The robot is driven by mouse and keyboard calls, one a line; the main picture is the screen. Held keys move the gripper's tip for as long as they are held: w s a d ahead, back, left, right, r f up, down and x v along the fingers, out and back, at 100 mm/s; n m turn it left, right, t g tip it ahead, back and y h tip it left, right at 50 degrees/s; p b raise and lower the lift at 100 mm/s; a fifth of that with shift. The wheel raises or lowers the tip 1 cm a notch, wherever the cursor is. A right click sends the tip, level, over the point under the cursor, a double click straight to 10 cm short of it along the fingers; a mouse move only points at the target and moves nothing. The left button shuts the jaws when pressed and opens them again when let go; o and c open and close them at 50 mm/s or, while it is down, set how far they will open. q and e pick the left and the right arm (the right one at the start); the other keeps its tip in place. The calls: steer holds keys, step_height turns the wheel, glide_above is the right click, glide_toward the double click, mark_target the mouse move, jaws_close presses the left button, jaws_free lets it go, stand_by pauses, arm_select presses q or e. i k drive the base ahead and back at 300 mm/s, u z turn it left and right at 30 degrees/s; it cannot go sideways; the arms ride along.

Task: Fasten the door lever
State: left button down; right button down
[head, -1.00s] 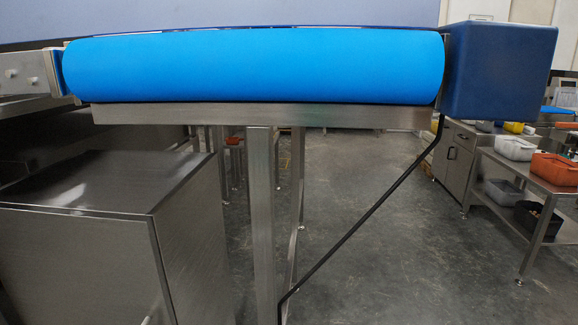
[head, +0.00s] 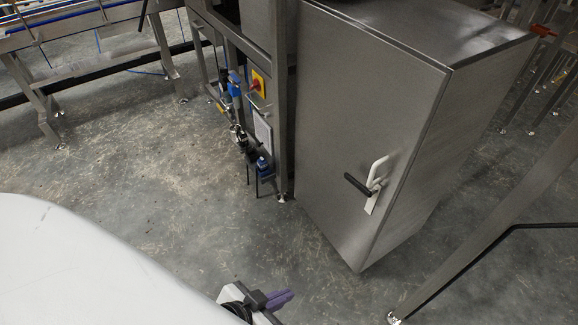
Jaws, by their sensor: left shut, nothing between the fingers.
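The door lever (head: 357,184) is a black handle on a pale mounting plate (head: 379,170), near the right edge of a steel cabinet door (head: 345,110). The black handle points left and slightly up from its pivot, across the door face. The door looks flush with the cabinet; whether it is latched I cannot tell. My left gripper (head: 281,299), with purple fingers, is at the bottom middle of the head view. It is shut and empty, apart from the lever, below and left of it in the picture. My right gripper is out of view.
Left of the cabinet stands a frame with a red and yellow switch (head: 257,86) and blue fittings (head: 235,92). A steel leg (head: 500,220) and black bar are at right. Open concrete floor (head: 150,180) lies in front and left.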

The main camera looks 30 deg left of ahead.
mark_target(370, 193)
steer(key=u, duration=1.2)
steer(key=i, duration=0.45)
steer(key=z, duration=1.45)
